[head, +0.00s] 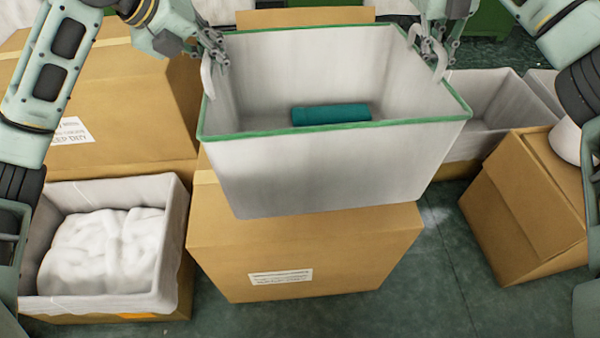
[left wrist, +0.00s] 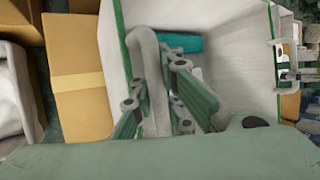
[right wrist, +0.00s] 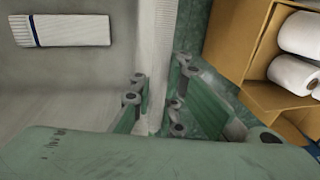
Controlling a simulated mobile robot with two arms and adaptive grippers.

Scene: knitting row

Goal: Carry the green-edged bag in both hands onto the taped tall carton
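The green-edged bag (head: 330,165) is whitish, open-topped and upright, with a teal roll (head: 331,115) inside. My left gripper (head: 216,52) is shut on the handle at its left side. That handle also shows between the fingers in the left wrist view (left wrist: 150,85). My right gripper (head: 436,45) is shut on the handle at its right side; a pale strap runs between the fingers in the right wrist view (right wrist: 156,60). A labelled carton with tape (head: 300,245) stands below and behind the bag's lower edge. The bag hides most of its top, so contact cannot be told.
A larger labelled carton (head: 110,90) stands at left. In front of it is a lined box (head: 180,240) of white material. A tilted brown carton (head: 530,200) and grey bins (head: 500,95) are at right. Green floor (head: 440,270) shows between the cartons.

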